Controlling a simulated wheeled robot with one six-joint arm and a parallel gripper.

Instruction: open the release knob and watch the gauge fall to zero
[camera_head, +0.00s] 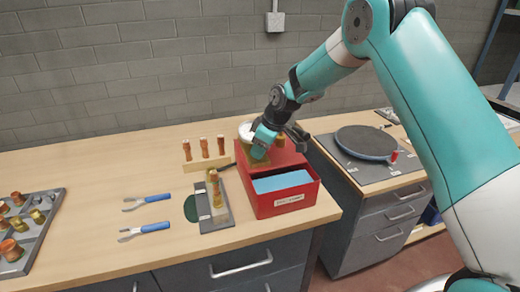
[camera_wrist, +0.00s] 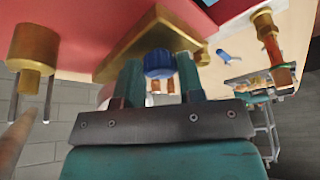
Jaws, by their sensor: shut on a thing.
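The red test unit (camera_head: 262,202) stands on the wooden bench, with a brass block (camera_wrist: 150,30) on its upper part. A blue ribbed knob (camera_wrist: 158,63) sticks out of the brass block in the wrist view. My gripper (camera_wrist: 158,76) has one finger on each side of the knob and is shut on it. In the head view my gripper (camera_head: 262,142) is at the top of the red unit and hides the knob. A round pale part (camera_head: 246,131), which looks like the gauge, shows partly behind my gripper. Its face and needle cannot be read.
Two blue-handled pliers (camera_head: 155,228), a grey fixture (camera_head: 217,218) with an upright copper-and-brass piece, and a wooden rack (camera_head: 208,162) of copper pieces lie left of the unit. A tray of fittings (camera_head: 40,232) is far left. A round dark plate (camera_head: 366,143) is right.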

